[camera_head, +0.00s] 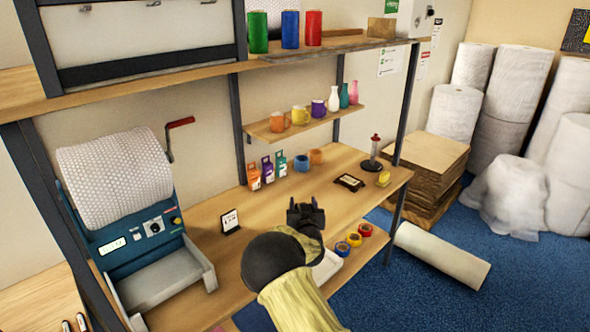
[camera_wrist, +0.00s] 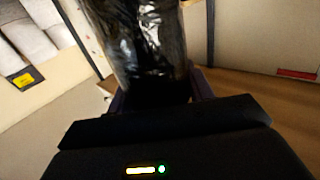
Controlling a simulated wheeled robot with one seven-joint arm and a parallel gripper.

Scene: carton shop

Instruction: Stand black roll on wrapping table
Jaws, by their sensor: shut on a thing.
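A glossy black roll (camera_wrist: 140,45) fills the upper middle of the wrist view, between the two fingers of my gripper (camera_wrist: 155,88). My gripper is shut on it, and the roll's far end runs out of the picture. In the head view my gripper (camera_head: 305,211) is over the front part of the wooden wrapping table (camera_head: 330,186). The roll cannot be told apart from the dark gripper there. Whether it touches the table cannot be told.
A bubble-wrap machine (camera_head: 125,215) stands at the left. A small sign (camera_head: 230,221), a black-framed card (camera_head: 349,182) and a dispenser post (camera_head: 374,155) stand on the table. Coloured bags (camera_head: 267,171) line its back. Tape rolls (camera_head: 354,239) sit below. Clear wood lies around my gripper.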

